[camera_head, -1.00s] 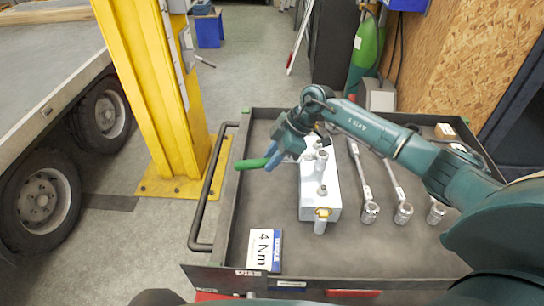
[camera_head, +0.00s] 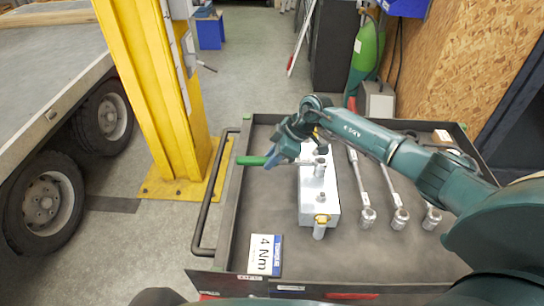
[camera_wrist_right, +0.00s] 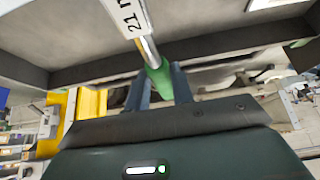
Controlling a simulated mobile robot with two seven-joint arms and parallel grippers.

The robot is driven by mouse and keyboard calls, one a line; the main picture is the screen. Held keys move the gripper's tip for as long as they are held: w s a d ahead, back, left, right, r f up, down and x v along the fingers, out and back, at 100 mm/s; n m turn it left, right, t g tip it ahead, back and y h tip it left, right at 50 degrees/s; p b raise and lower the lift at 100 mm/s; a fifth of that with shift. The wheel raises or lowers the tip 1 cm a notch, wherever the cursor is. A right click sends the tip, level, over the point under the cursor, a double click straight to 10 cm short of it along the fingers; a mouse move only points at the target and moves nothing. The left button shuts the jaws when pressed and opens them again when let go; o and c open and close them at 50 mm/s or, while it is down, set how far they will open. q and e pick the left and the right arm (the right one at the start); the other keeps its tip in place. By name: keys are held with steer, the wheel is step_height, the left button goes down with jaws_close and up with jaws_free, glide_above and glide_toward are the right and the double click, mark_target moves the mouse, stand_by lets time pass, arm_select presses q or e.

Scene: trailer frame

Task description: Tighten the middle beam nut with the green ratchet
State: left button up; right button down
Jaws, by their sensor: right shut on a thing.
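The green ratchet's handle (camera_head: 251,160) points left from my right gripper (camera_head: 274,157). My right gripper is shut on the ratchet near its handle. The metal shaft runs right from the gripper, and its head end is at the middle nut (camera_head: 320,169) of the white beam block (camera_head: 312,205). I cannot tell whether it is fully seated. In the right wrist view, the green handle (camera_wrist_right: 158,78) lies between the fingers (camera_wrist_right: 160,85), with the shaft running up to a white label. A near post (camera_head: 320,222) with a yellow ring stands at the block's front end. My left gripper is out of view.
Several other ratchets (camera_head: 366,190) lie right of the block on the dark cart top (camera_head: 285,215). The cart's handle rail (camera_head: 211,195) runs along the left edge. A yellow post (camera_head: 150,95) stands beyond it.

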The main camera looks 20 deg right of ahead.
steer(key=shift+w+d+r+m+t+p, duration=0.1)
steer(key=shift+w+d+m+t+p, duration=0.25)
steer(key=shift+w+m+p, duration=0.25)
steer(key=shift+w, duration=0.1)
steer(key=shift+w+d+m+t+h+p, duration=0.35)
steer(key=shift+w+d+m+h+p, duration=0.25)
steer(key=shift+w+m, duration=0.3)
